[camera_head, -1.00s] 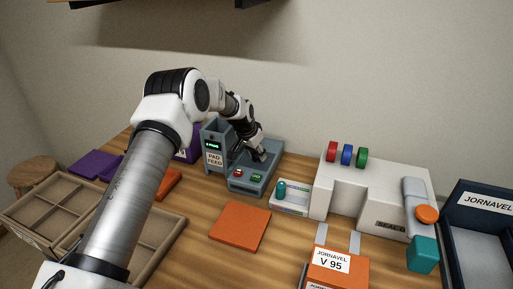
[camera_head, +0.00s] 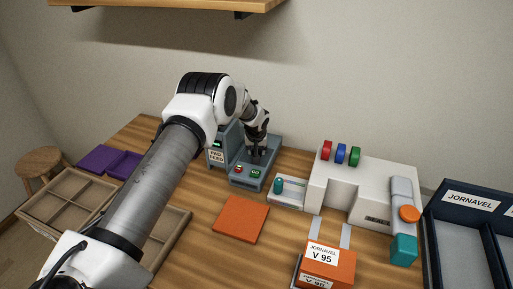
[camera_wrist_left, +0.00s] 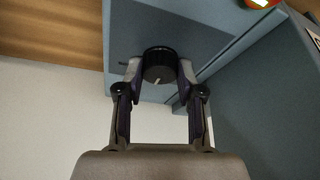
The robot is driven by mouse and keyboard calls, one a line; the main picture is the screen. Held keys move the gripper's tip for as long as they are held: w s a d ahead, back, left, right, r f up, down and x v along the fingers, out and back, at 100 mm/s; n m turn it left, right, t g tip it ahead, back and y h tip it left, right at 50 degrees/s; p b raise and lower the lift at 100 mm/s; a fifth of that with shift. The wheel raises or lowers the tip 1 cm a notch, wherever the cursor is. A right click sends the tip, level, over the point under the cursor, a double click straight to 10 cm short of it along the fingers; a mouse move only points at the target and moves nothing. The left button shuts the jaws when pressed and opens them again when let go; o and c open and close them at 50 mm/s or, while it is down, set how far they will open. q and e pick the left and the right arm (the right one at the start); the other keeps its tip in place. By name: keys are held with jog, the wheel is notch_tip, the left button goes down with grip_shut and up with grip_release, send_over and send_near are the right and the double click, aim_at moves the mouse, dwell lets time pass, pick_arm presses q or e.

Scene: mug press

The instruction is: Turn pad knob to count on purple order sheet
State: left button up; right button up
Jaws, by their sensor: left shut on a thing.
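The pad feed machine (camera_head: 216,154) is a grey-blue unit with a labelled tower and a low deck at the back of the table. Its pad knob (camera_wrist_left: 160,62) is black and round with a pale pointer mark, seen close in the left wrist view. My left gripper (camera_head: 258,153) reaches down to the deck. In the left wrist view its fingers (camera_wrist_left: 159,72) are shut on the knob from both sides. The machine's display is partly covered by my arm. I cannot make out a purple order sheet or its count. My right gripper is not in view.
Red and green buttons (camera_head: 255,174) sit on the deck's front. An orange pad (camera_head: 241,219) lies before it. A white sealing machine (camera_head: 365,188) stands right, with an orange box (camera_head: 328,266) in front. Purple pads (camera_head: 108,161) and a divided tray (camera_head: 66,194) are left.

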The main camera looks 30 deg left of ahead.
pick_arm(q)
jog(key=shift+f, duration=0.1)
jog(key=o, duration=1.2)
jog(key=shift+c, duration=0.2)
jog(key=v, duration=1.2)
jog(key=shift+w, duration=0.15)
